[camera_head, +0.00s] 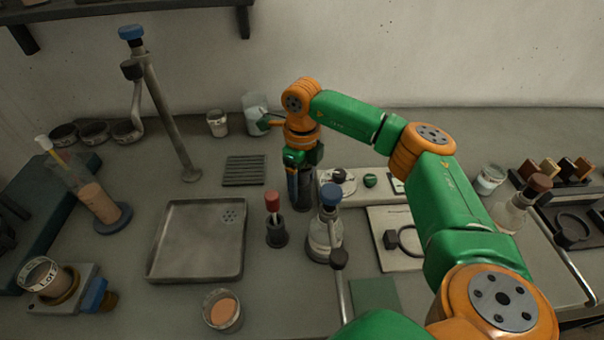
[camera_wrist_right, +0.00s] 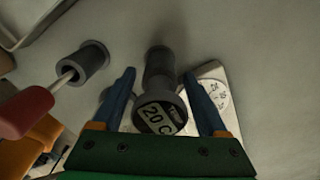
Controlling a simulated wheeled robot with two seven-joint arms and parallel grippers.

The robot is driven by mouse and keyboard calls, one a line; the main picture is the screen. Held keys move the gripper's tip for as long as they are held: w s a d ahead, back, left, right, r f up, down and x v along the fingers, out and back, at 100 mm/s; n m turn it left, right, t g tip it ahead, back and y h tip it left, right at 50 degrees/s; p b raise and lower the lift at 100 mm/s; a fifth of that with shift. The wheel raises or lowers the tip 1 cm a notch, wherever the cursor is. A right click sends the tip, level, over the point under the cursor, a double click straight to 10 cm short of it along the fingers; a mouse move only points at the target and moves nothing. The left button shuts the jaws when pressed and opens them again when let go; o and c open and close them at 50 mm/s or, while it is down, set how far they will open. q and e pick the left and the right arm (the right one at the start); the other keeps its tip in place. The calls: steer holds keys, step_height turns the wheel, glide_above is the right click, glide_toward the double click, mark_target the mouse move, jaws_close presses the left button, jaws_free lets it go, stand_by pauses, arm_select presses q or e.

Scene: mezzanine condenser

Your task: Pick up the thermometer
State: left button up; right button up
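The thermometer appears to be the dark piece with a round face reading "20 C" (camera_wrist_right: 160,116) in the right wrist view. Below the face, a dark grey cylinder (camera_wrist_right: 159,68) extends away. My right gripper (camera_wrist_right: 159,75) is open, with one blue finger on each side of this piece and a gap visible on both sides. In the head view, my right gripper (camera_head: 293,184) points down in front of a dark cylinder (camera_head: 306,190), and hides part of it. The round face cannot be made out there. My left gripper is not in view.
A red-handled tool (camera_head: 272,201) stands in a small dark holder (camera_head: 277,235) just left of my right gripper. A blue-capped flask (camera_head: 325,235) stands close in front. A metal tray (camera_head: 198,275) lies to the left. A white plate (camera_head: 342,183) lies just right.

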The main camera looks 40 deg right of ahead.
jaws_close()
steer(key=shift+r, duration=0.1)
